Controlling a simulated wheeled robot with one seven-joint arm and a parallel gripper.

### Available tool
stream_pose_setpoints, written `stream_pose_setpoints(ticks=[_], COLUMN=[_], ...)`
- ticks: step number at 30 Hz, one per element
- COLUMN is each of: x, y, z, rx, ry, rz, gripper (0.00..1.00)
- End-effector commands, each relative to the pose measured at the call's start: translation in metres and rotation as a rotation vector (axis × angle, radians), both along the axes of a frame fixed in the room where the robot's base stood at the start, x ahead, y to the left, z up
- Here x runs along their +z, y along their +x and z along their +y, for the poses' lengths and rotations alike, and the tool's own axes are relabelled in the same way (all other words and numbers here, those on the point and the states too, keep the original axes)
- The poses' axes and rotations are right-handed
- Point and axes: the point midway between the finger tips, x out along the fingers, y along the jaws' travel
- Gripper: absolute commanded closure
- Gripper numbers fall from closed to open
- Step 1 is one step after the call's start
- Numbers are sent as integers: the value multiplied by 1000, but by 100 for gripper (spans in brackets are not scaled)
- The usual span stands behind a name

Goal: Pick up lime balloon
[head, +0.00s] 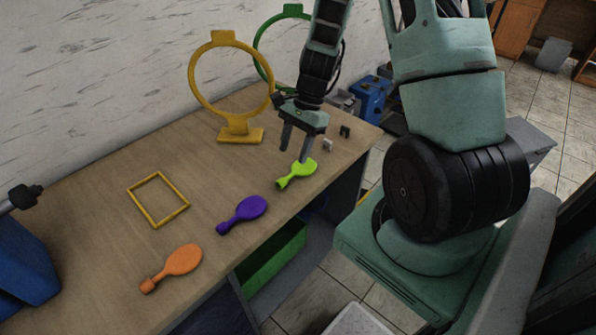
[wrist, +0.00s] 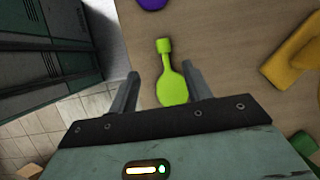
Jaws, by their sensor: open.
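The lime balloon (head: 297,174) lies flat on the wooden table near its front edge, in the right part of the row of balloons. In the wrist view the lime balloon (wrist: 172,86) shows between the two fingers, its narrow neck pointing away from the gripper. My gripper (head: 294,157) is open and empty, pointing down just above and beside the lime balloon's round end. In the wrist view my gripper (wrist: 160,82) has one finger on each side of the balloon, apart from it.
A purple balloon (head: 242,215) and an orange balloon (head: 172,268) lie to the left on the table (head: 90,225). A yellow square frame (head: 184,208) lies behind them. A yellow ring stand (head: 240,135) and a green ring stand (head: 260,60) stand at the back. Small blocks (head: 328,145) lie to the right.

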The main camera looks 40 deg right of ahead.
Motion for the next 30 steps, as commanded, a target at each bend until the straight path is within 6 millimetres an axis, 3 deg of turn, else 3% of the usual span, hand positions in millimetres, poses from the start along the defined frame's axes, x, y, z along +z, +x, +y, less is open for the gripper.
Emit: stream_pose_setpoints(ticks=[3, 11, 21, 30], x=[-20, -37, -77, -81], y=[-1, 0, 5, 6], z=[8, 16, 32, 34], rx=[0, 2, 1, 1], ry=[2, 0, 1, -1], rz=[3, 0, 1, -2], gripper=[51, 51, 51, 51])
